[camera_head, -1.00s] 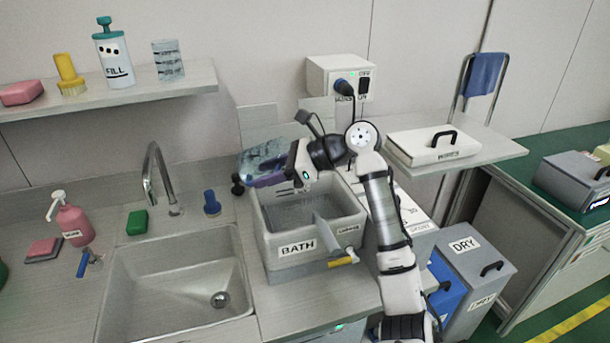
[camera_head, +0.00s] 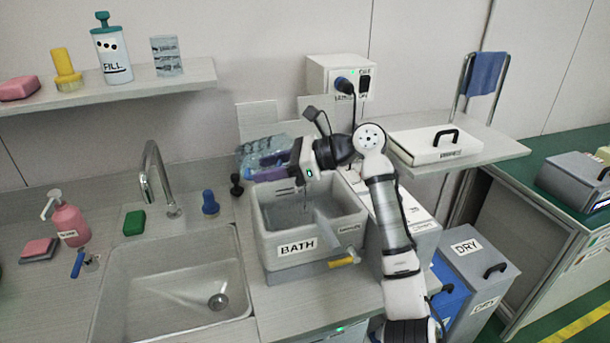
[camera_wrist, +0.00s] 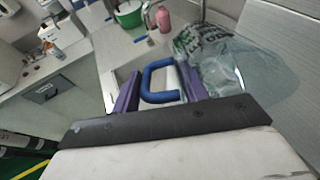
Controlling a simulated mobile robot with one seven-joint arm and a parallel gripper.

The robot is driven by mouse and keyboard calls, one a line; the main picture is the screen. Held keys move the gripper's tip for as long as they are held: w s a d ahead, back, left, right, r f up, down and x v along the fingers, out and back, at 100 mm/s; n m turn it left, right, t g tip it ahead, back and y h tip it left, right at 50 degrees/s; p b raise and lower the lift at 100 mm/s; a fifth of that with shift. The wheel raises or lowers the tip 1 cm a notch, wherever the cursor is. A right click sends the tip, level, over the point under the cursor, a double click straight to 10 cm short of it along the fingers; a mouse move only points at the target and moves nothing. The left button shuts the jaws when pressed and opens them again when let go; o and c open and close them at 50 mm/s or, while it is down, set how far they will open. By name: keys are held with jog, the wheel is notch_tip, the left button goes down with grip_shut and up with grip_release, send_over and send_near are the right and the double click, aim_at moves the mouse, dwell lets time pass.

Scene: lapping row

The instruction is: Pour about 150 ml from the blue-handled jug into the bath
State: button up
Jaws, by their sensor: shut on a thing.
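The clear jug shows in the head view (camera_head: 262,145) just behind the bath's back left corner, and in the wrist view (camera_wrist: 215,62). Its blue handle (camera_wrist: 158,82) lies between the purple fingers of my gripper (camera_wrist: 156,92), which is shut on it. My gripper also shows in the head view (camera_head: 270,168), reaching left over the bath's back edge. The jug looks tilted; its rim and liquid level are hard to make out. The grey bath (camera_head: 282,222), labelled BATH, stands below and to the right of the jug. I cannot tell whether any liquid is falling.
A sink (camera_head: 175,290) with a tap (camera_head: 157,180) is left of the bath. A blue-knobbed item (camera_head: 210,203) and green block (camera_head: 134,222) stand behind the sink. A white power box (camera_head: 337,76) is on the wall. A yellow-handled valve (camera_head: 343,262) juts from the bath's front.

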jog(key=shift+d+r+y+p, duration=0.4)
jog(key=shift+d+y+p, duration=0.4)
jog(key=shift+p, duration=0.2)
dwell(0.5)
jog(key=shift+s+d+r+y+p, duration=0.1)
jog(key=shift+d+y+p, duration=0.05)
jog(key=shift+y+p, duration=0.35)
